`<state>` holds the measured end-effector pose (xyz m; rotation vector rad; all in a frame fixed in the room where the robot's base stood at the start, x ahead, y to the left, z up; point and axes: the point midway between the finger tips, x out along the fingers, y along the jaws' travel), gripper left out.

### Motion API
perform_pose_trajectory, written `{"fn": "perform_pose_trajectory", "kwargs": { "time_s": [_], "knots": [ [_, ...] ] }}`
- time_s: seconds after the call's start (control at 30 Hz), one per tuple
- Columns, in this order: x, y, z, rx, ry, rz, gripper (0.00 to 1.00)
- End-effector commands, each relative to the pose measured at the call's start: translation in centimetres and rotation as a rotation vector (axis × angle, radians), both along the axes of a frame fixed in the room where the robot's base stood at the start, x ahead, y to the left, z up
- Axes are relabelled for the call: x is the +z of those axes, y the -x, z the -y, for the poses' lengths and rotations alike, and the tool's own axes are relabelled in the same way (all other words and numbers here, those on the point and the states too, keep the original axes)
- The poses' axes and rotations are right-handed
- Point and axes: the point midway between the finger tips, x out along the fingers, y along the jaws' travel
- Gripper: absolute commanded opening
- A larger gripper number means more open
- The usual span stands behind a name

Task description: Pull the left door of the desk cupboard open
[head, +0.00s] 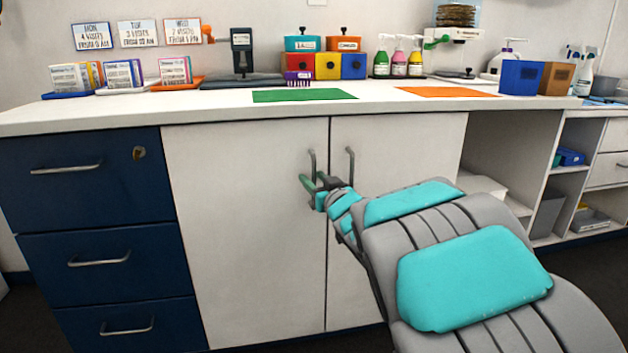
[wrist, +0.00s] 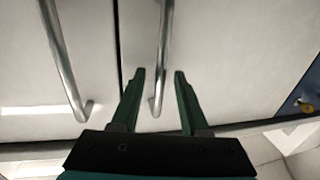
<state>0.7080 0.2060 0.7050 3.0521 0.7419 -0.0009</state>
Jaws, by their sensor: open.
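The left door (head: 245,235) of the desk cupboard is a white panel, flush with the cupboard front. Its upright metal bar handle (head: 311,162) is near its right edge. My gripper (head: 309,181) is open at this handle. In the wrist view, which looks turned over, the left door's handle (wrist: 164,45) runs between the two green fingers (wrist: 159,72), closer to the left one. I cannot tell whether a finger touches it. The right door (head: 395,150) is shut too, and its handle (head: 350,165) also shows in the wrist view (wrist: 65,62), outside the fingers.
Navy drawers (head: 90,180) with bar handles stand left of the cupboard. Open shelves (head: 510,150) are on the right. The white desktop (head: 215,108) above carries a green mat (head: 303,95), an orange mat (head: 445,92), bottles and bins. My arm covers part of the right door.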

Motion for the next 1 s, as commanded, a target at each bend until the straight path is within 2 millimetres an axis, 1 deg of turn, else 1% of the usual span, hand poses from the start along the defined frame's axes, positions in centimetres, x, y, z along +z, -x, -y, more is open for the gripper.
{"fn": "perform_pose_trajectory", "kwargs": {
  "time_s": [0.1, 0.3, 0.6, 0.7, 1.0],
  "knots": [
    [0.01, -0.37, -0.18, 0.000, 0.000, 0.000, 0.45],
    [0.03, -0.36, -0.17, -0.001, 0.000, 0.001, 0.43],
    [0.02, -0.35, -0.17, -0.001, 0.000, 0.000, 0.10],
    [0.03, -0.35, -0.17, -0.001, 0.000, 0.001, 0.00],
    [0.03, -0.35, -0.17, 0.000, 0.000, 0.001, 0.00]
  ]
}}
